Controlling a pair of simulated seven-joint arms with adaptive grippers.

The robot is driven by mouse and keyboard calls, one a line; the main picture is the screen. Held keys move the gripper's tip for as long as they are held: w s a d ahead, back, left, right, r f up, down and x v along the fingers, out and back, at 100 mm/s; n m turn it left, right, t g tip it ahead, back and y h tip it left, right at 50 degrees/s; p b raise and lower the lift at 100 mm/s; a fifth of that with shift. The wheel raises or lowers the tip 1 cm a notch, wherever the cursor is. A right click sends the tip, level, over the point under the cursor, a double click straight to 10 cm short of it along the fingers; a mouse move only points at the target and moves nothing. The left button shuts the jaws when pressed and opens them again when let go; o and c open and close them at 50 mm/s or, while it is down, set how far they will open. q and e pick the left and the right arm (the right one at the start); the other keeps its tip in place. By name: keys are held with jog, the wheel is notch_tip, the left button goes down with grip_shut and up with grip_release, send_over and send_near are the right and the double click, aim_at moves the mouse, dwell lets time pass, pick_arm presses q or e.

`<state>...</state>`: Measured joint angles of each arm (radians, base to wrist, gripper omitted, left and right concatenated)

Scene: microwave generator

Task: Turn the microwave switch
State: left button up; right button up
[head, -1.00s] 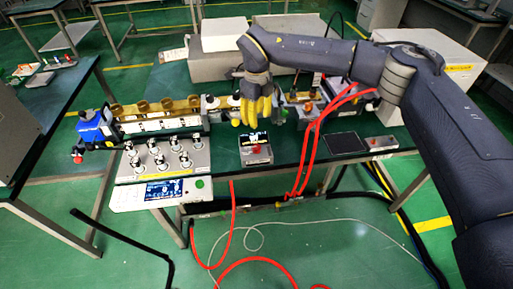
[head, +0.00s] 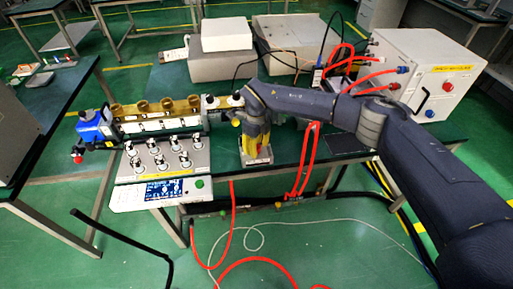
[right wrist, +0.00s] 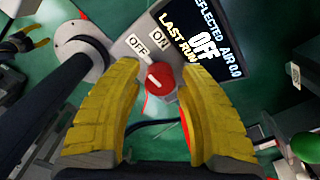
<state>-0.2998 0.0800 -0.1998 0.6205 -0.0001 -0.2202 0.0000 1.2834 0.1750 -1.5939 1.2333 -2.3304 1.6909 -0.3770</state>
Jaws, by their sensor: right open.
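The microwave switch is a red knob (right wrist: 158,80) with a white mark, on a small grey box (right wrist: 122,48). Labels OFF and ON sit beside the knob; the mark leans toward OFF. The box's display (right wrist: 200,40) shows the word OFF. In the right wrist view my right gripper (right wrist: 160,72) is open, its yellow fingers on either side of the knob with gaps showing. In the head view the right gripper (head: 256,148) points down over the box (head: 257,160) and hides the knob.
A panel with several silver knobs (head: 160,155) stands left of the box. A brass-coloured assembly (head: 155,105) is behind it. Red hoses (head: 308,150) hang at the right. A white cabinet (head: 430,75) stands at the back right.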

jog(key=shift+f, duration=0.25)
jog(key=shift+c, duration=0.5)
grip_shut()
jog(key=m, duration=0.5)
jog(key=shift+m, duration=0.4)
jog(key=m, duration=0.5)
jog(key=shift+m, duration=0.7)
